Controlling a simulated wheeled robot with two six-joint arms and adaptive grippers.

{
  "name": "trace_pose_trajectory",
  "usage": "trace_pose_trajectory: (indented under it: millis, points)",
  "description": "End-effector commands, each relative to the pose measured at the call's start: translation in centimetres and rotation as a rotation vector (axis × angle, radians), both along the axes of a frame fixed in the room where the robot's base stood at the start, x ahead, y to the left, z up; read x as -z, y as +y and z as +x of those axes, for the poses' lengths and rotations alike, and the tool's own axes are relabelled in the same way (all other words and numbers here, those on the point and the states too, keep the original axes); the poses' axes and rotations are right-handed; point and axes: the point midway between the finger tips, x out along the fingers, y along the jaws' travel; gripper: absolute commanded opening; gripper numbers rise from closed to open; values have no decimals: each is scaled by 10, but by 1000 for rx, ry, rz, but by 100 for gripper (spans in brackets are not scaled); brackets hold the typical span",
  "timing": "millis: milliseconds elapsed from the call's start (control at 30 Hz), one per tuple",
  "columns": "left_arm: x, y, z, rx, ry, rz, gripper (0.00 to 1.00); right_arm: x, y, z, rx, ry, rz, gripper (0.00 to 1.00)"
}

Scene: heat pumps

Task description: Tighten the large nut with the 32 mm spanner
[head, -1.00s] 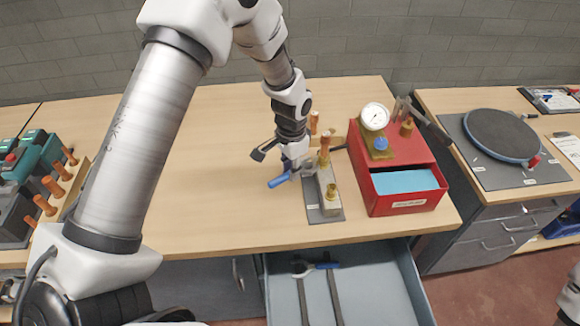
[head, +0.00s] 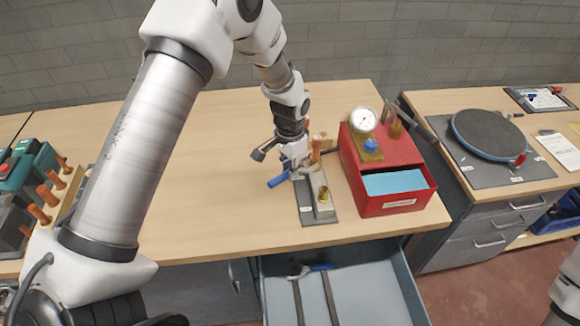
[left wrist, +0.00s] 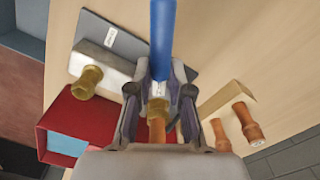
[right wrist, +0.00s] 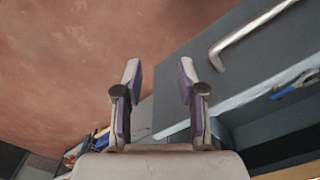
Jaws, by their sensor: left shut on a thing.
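A spanner with a blue handle (head: 278,181) is in my left gripper (head: 294,166), which is shut on it. The blue handle (left wrist: 162,45) points away from the gripper in the left wrist view. A brass nut (left wrist: 157,108) with a copper pipe sits between the fingers there; the spanner's jaw is largely hidden, so I cannot tell how it sits on the nut. A second brass nut (left wrist: 88,80) is on the same pale block (head: 321,190), on a grey plate (head: 307,215). My right gripper (right wrist: 160,78) is open and empty, beside the drawer unit.
A red box (head: 390,168) with a gauge (head: 363,119) stands right of the plate. The drawer (head: 367,275) below is open, with long-handled tools (head: 312,285) inside. A turntable (head: 488,132) is on the right bench.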

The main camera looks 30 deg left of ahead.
Motion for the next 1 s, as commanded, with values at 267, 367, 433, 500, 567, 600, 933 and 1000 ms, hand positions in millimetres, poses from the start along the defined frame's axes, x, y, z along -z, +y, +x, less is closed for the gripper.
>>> trace_pose_trajectory:
  millis: [267, 367, 433, 500, 567, 600, 933, 1000]
  points:
    - [0, 0, 1, 1, -1, 0, 0, -4, 0, 0, 0, 0, 0, 40]
    - [1, 0, 1, 1, -1, 0, 0, -3, 0, 0, 0, 0, 0, 40]
    - [1, 0, 1, 1, -1, 0, 0, -3, 0, 0, 0, 0, 0, 40]
    - [0, 0, 2, 1, -1, 1, 0, -3, 0, 0, 0, 0, 0, 40]
    - [0, -1, 3, 1, -1, 1, 0, -4, 0, 0, 0, 0, 0, 40]
    - [0, -1, 4, 1, 0, 1, 0, -4, 0, 0, 0, 0, 0, 40]
    - [0, -5, 13, 2, -1, 1, 0, -6, 0, 0, 0, 0, 0, 40]
    - [0, -5, 13, 2, -1, 1, 0, -5, 0, 0, 0, 0, 0, 40]
